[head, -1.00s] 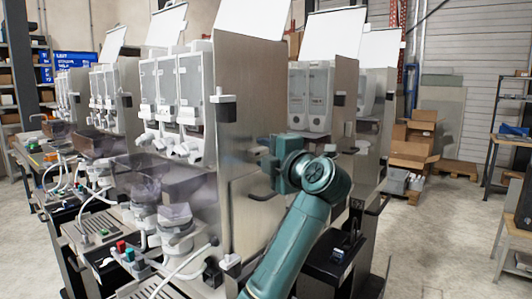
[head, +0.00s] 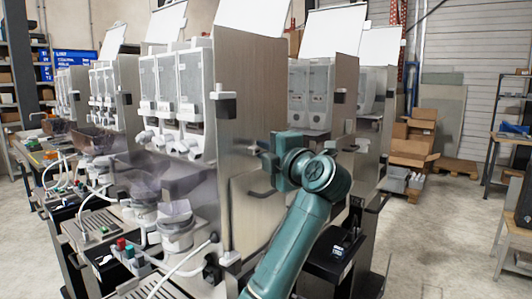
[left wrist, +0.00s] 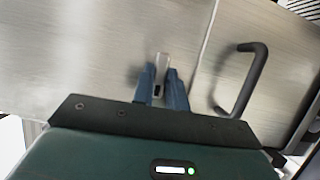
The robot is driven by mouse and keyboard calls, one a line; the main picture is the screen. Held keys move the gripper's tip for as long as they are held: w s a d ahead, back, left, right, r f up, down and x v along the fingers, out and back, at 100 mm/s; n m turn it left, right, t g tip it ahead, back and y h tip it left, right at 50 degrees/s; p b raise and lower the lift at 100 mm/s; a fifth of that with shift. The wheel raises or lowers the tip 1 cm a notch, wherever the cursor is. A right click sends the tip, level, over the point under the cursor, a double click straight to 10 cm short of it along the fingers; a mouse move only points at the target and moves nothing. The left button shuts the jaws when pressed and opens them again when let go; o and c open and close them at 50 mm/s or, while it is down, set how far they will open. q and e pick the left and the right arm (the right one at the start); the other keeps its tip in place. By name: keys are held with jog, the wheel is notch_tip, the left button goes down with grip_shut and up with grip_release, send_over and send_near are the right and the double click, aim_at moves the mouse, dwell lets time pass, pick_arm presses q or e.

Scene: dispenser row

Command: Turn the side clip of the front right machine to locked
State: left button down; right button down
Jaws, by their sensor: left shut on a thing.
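The front right machine (head: 250,90) has a tall brushed-metal side panel. My left gripper (head: 262,148) is at that panel, beside and above a dark bar handle (head: 262,193). In the left wrist view, the fingers of my left gripper (left wrist: 160,84) are closed around a small, light metal piece, the side clip (left wrist: 162,60), which stands at the panel. The clip points roughly up the picture; its lock marking cannot be read. The fingers hide its lower part. The handle (left wrist: 245,80) is to the right, apart from the fingers. My right gripper is not in view.
More dispenser machines (head: 312,95) stand behind and to the left, with hoses and drip trays at their fronts. A black box (head: 332,255) is low beside my left arm. Cardboard boxes (head: 412,145) and a shelf (head: 510,130) are farther right. The floor between is clear.

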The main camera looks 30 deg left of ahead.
pick_arm(q)
jog(key=shift+f+n+b, duration=0.3)
jog(key=shift+n+b, duration=0.2)
jog(key=n+g+y+b, duration=0.2)
jog(key=n+b, duration=0.2)
jog(key=n, duration=0.3)
jog(key=w+f+n+g+y+b, duration=0.1)
jog(key=n+g+y+b, duration=0.1)
jog(key=n+b, duration=0.2)
jog(key=w+n+g+y+b, duration=0.1)
jog(key=n+g+y+b, duration=0.1)
jog(key=n+b, duration=0.3)
jog(key=shift+f+n, duration=0.15)
jog(key=shift+n, duration=1)
jog(key=shift+f+n, duration=0.15)
jog(key=shift+n, duration=1)
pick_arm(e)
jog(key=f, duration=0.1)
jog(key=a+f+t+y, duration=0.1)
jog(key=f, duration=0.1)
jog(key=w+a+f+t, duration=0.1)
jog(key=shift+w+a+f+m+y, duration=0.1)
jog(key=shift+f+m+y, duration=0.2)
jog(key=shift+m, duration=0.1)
pick_arm(q)
jog(key=shift+n+g, duration=0.3)
jog(key=shift+n, duration=0.1)
